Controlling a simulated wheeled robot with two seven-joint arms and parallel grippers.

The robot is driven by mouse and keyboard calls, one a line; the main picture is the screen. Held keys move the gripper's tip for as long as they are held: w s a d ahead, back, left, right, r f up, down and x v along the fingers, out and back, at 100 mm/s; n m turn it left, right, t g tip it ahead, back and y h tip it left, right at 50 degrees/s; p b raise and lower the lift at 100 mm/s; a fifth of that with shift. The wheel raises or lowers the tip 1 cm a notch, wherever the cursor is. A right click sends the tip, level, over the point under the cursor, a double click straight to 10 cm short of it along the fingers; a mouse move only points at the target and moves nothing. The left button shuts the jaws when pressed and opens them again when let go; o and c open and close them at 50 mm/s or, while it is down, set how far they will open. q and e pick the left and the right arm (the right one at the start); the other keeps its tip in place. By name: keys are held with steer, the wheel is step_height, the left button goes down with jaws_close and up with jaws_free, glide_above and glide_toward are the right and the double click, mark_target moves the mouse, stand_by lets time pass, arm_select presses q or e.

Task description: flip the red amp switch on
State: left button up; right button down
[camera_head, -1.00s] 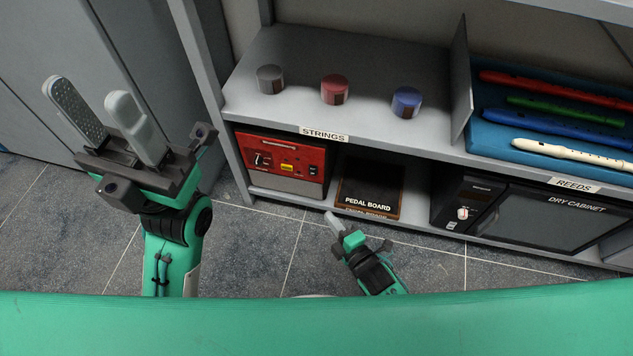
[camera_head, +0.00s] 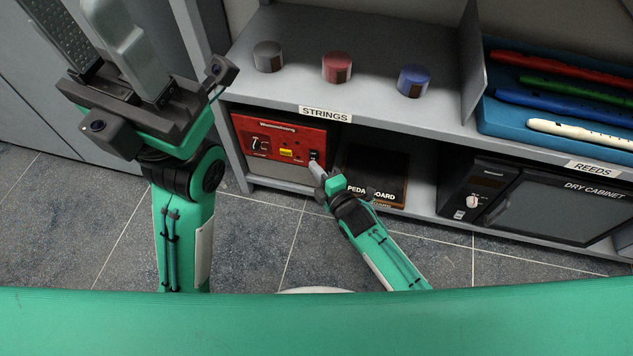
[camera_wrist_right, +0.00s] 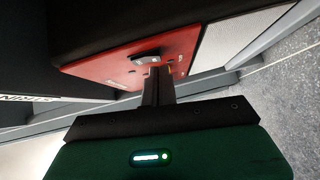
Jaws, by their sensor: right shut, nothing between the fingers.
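The red amp (camera_head: 262,158) stands at the left of the lower shelf, with a yellow label (camera_head: 286,152) on its red face. A small black switch (camera_head: 314,156) is near the right edge of that face. My right gripper (camera_head: 316,169) is shut and empty, its tips just below and very close to the switch; contact cannot be told. In the right wrist view, the shut fingers (camera_wrist_right: 155,80) point at the amp's red panel (camera_wrist_right: 185,45), and a dark switch (camera_wrist_right: 147,60) shows just past the tips. My left gripper (camera_head: 72,15) is open and empty at upper left.
The pedal board (camera_head: 385,165) sits right of the amp, partly behind my right arm. The dry cabinet (camera_head: 570,208) is further right. The shelf edge with the STRINGS label (camera_head: 325,114) overhangs the amp. Open floor (camera_head: 260,235) lies in front.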

steer(key=shift+w, duration=0.2)
steer(key=shift+d, duration=0.1)
steer(key=shift+w+f+b, duration=0.2)
steer(key=shift+b, duration=0.1)
steer(key=shift+r, duration=0.15)
